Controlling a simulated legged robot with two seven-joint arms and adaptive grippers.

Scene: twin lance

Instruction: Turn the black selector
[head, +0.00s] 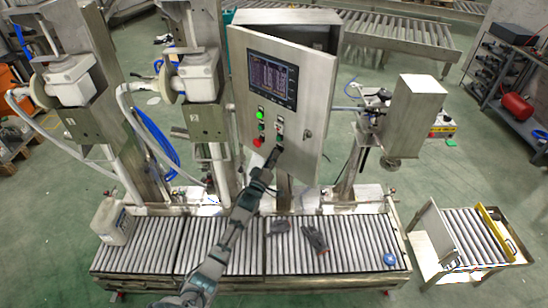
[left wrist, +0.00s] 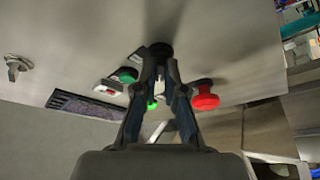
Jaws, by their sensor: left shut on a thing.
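The black selector (left wrist: 160,48) is on the front of the steel control cabinet (head: 309,105), seen in the left wrist view right at my fingertips. My left gripper (head: 273,157) reaches up to the cabinet's lower front in the head view. In the left wrist view the left gripper (left wrist: 160,63) has its two fingers closed together on the selector, hiding part of it. Which way the selector points cannot be told. My right gripper is not in view.
A red button (left wrist: 205,96) and a green button (left wrist: 127,75) sit close beside my fingers. The screen (head: 272,80) is above them on the cabinet. A roller conveyor (head: 340,262) runs below, with dark gloves (head: 315,238) and a white canister (head: 112,222) on it.

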